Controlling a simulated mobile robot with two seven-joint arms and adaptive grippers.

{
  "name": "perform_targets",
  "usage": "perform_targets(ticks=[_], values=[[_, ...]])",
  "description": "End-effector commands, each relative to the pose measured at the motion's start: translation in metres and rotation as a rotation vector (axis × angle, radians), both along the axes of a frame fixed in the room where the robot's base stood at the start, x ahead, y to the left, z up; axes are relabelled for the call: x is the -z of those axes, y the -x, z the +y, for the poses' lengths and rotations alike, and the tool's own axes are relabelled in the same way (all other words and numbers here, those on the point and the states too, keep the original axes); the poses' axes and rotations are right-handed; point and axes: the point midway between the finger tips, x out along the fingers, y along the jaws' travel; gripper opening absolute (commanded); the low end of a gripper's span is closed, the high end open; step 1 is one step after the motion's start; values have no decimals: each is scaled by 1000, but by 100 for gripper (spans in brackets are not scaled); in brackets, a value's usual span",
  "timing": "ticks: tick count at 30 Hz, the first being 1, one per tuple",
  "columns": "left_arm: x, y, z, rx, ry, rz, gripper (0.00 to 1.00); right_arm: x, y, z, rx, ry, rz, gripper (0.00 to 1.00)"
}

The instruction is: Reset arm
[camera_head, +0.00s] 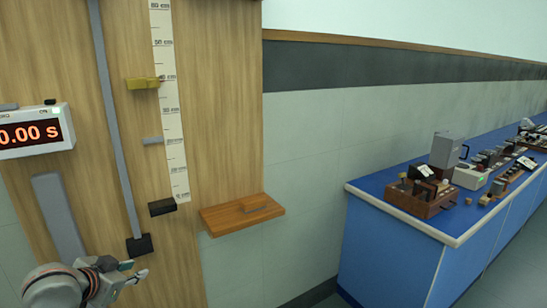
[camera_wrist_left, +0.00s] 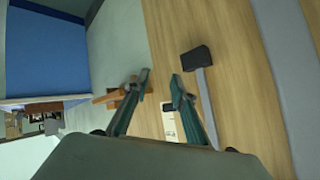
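My left gripper (camera_head: 133,270) is at the lower left of the head view, in front of the wooden board (camera_head: 223,125). In the left wrist view its two fingers (camera_wrist_left: 160,79) stand apart with nothing between them, so it is open and empty. It is close to the black block (camera_head: 138,245) at the foot of a grey rail (camera_head: 113,130). Whether it touches the board is hard to tell. My right gripper shows in neither view.
A timer (camera_head: 35,130) reading 0.00 s, a vertical scale (camera_head: 168,100), a yellow block (camera_head: 143,83) and a small wooden shelf (camera_head: 225,220) are on the board. A blue bench (camera_head: 385,250) with several instruments stands at the right.

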Motion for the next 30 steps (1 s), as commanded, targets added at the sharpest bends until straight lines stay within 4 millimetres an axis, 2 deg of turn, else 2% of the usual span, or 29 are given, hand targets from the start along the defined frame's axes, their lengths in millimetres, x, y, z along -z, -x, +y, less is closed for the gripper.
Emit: perform_targets(ticks=[1,3,6,9,15,21,23,25,30], values=[[29,23,-6,-3,-41,37,25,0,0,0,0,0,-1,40],[57,52,-9,-14,-103,76,25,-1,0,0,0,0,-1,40],[91,97,-13,-29,-189,129,25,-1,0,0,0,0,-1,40],[115,142,-14,-45,-268,179,25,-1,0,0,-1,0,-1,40],[136,215,-9,-74,-392,258,25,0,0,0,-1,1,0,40],[141,271,-3,-99,-483,323,25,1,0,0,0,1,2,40],[140,287,0,-108,-509,342,25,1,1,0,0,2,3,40],[155,275,-13,-85,-462,312,25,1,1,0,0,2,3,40],[187,262,-46,-39,-340,251,25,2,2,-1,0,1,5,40]])
